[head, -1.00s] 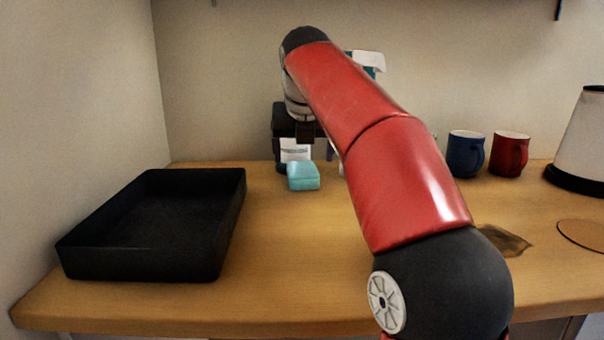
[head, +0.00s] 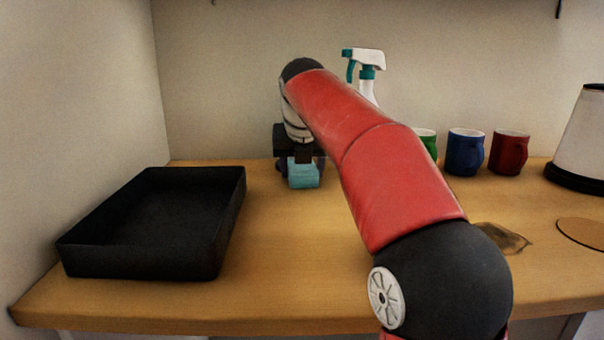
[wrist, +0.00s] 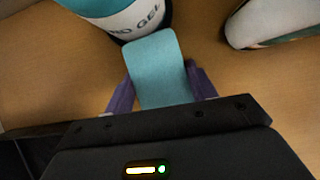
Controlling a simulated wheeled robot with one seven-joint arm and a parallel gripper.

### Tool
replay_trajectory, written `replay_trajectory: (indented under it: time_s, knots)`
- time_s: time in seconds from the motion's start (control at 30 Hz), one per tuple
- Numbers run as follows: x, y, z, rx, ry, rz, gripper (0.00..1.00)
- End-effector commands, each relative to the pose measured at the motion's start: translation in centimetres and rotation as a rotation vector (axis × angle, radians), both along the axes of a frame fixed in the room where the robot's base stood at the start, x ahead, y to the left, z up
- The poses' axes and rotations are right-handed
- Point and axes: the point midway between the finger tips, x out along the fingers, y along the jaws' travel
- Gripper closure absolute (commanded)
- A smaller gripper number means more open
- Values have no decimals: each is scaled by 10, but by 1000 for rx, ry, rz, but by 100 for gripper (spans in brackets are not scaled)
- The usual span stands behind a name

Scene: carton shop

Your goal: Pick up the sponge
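The sponge (head: 303,177) is a light teal block on the wooden table at the back, right of the black tray. My gripper (head: 302,161) is lowered over it and hides its rear part in the head view. In the wrist view the sponge (wrist: 158,70) lies between the two purple fingers of my gripper (wrist: 160,88), one on each side. The fingers are apart, with a small gap showing beside the sponge. Their contact with the sponge is not clear.
A white and teal bottle (wrist: 125,15) stands just behind the sponge. A spray bottle (head: 367,75) and several mugs, including a blue one (head: 465,152) and a red one (head: 509,153), stand along the back. The black tray (head: 232,220) is at left. The table's front middle is clear.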

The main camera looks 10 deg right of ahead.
Motion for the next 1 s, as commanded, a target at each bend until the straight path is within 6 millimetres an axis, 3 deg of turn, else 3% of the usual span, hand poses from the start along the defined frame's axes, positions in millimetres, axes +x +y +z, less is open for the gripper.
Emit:
replay_trajectory:
  time_s: [0.57,1.0]
  knots:
    - [-5,1,6,0,-2,0,69]
    - [-7,2,54,1,-2,1,70]
